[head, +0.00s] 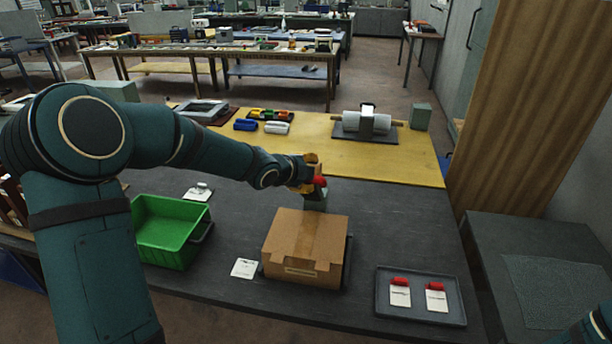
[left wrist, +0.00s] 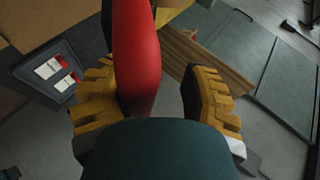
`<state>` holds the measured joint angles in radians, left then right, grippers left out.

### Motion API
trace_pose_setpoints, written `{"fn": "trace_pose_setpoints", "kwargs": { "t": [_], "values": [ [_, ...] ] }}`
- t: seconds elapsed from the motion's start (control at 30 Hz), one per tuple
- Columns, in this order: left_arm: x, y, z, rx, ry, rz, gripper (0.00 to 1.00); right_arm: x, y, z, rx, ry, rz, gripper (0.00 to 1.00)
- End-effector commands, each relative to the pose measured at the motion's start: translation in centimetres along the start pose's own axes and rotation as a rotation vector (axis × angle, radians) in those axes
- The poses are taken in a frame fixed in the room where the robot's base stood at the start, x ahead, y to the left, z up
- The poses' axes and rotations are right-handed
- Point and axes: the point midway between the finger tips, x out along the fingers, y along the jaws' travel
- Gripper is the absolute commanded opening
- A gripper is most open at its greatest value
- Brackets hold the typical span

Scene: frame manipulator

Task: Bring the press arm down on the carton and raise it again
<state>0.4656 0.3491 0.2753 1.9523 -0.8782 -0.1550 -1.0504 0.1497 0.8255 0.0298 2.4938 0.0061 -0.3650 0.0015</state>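A closed brown carton (head: 303,240) sits on the dark bench mat, in front of the press. The press arm's red handle (head: 320,181) shows just behind and above the carton, over a grey-green post (head: 315,201). The rest of the press is hidden by the carton and my gripper. My left gripper (head: 308,174) is at the handle. In the left wrist view the red handle (left wrist: 137,55) lies between the yellow fingers of my left gripper (left wrist: 160,95), close to the left finger, with a gap to the right one. My right gripper is out of view.
A green crate (head: 165,235) stands left of the carton, and a white card (head: 245,268) lies beside it. A dark tray (head: 420,316) with two red-topped cards is at the front right. A roller device (head: 366,124) stands at the back.

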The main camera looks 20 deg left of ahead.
Motion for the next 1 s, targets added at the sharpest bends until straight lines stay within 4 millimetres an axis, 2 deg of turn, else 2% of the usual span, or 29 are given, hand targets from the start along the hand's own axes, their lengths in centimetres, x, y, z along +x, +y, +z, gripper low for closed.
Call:
{"fn": "trace_pose_setpoints", "kwargs": {
  "t": [0.3, 0.43, 1.0],
  "values": [
    [0.0, 0.1, 0.2, -0.002, -0.002, 0.001, 0.52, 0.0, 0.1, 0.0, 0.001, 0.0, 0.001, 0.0],
    [-0.6, 0.1, 0.2, -0.003, -0.003, 0.0, 0.52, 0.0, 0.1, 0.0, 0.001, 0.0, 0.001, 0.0],
    [-7.5, 0.3, 0.2, 0.0, -0.006, 0.002, 0.52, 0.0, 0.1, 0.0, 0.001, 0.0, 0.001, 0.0]
  ]
}}
